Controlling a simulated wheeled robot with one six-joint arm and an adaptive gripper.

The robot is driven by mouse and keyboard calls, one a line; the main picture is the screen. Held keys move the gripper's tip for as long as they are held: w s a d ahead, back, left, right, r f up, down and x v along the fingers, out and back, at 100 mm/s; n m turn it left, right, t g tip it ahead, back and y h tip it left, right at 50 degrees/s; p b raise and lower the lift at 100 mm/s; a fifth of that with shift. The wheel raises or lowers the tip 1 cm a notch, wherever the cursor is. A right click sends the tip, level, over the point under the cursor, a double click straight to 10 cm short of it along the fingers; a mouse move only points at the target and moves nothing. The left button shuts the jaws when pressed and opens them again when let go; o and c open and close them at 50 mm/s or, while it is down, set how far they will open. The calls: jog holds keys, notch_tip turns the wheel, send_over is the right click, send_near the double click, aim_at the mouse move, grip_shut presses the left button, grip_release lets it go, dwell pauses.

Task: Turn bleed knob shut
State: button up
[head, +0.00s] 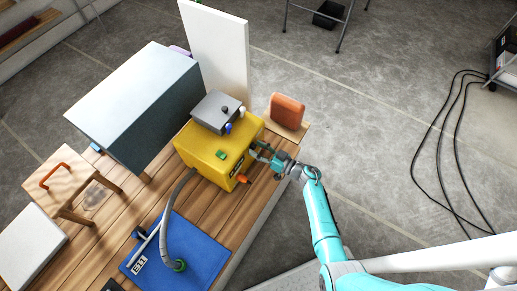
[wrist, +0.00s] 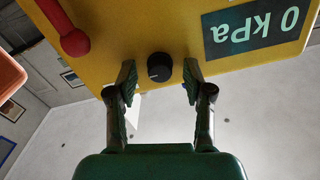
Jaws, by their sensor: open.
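The bleed knob (wrist: 159,67) is a small round black knob with a pale mark, on the face of the yellow machine (wrist: 130,20). In the wrist view it lies between the two fingertips of my gripper (wrist: 160,82), with a gap on each side. My gripper is open and holds nothing. In the head view my gripper (head: 262,152) is at the right side of the yellow machine (head: 200,150), and I cannot make out the knob there. A display (wrist: 262,27) reading 0 kPa, upside down in the wrist view, is right of the knob.
A red lever (wrist: 72,38) is on the machine left of the knob. A grey box (head: 215,108) sits on the machine, and an orange block (head: 287,110) stands behind my gripper. A hose (head: 167,215) runs to a blue mat (head: 200,250).

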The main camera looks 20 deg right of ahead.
grip_shut()
jog(key=shift+n, duration=0.4)
jog(key=n, duration=1.3)
jog(key=shift+n, duration=2)
